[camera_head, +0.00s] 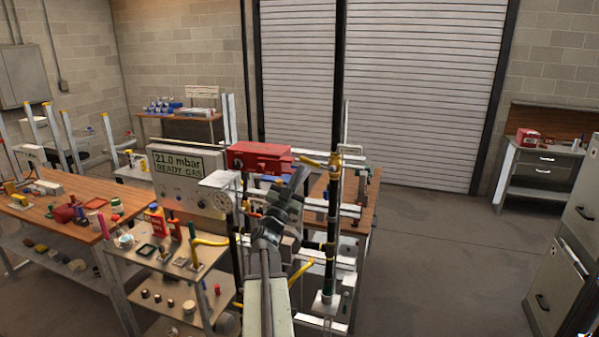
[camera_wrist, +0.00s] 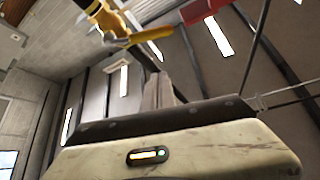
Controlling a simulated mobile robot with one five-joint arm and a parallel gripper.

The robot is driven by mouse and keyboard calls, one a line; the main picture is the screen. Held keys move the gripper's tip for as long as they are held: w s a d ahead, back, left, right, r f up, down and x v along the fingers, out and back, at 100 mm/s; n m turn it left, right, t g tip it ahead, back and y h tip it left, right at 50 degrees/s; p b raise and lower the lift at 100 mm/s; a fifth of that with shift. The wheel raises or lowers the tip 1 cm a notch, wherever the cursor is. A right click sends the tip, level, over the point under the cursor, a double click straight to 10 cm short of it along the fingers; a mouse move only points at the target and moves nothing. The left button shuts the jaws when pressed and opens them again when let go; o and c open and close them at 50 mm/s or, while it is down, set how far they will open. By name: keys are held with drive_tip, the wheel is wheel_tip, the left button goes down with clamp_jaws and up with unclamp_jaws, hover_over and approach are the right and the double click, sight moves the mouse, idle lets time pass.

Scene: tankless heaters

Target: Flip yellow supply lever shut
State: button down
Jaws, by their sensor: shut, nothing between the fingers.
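The yellow supply lever (camera_head: 312,161) sits high on the dark vertical pipe, by a brass-coloured fitting (camera_head: 335,160). It lies roughly level and points left from the pipe. In the wrist view the yellow lever (camera_wrist: 150,36) crosses the upper middle, beyond my fingertips. My gripper (camera_head: 300,172) is just below and left of the lever in the head view. Its fingers also show in the wrist view (camera_wrist: 161,88), shut together and empty. I see a gap between fingers and lever in the wrist view; the exact depth is unclear.
A red box (camera_head: 260,157) stands left of the lever, near my gripper. A gauge panel (camera_head: 180,178) reads "21.0 mbar READY GAS". Pipes and white rails crowd the frame around my arm. A bench with tools (camera_head: 70,215) is at left. The floor at right (camera_head: 440,260) is clear.

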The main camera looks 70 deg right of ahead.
sight(307, 162)
drive_tip(key=d, duration=0.5)
drive_tip(key=d+r, duration=0.1)
drive_tip(key=d, duration=0.1)
drive_tip(key=shift+d+r, duration=0.1)
drive_tip(key=shift+d, duration=0.2)
drive_tip(key=shift+w+d+f, duration=0.1)
drive_tip(key=shift+w+f, duration=0.1)
drive_tip(key=shift+f, duration=0.15)
drive_tip(key=shift+r, duration=0.1)
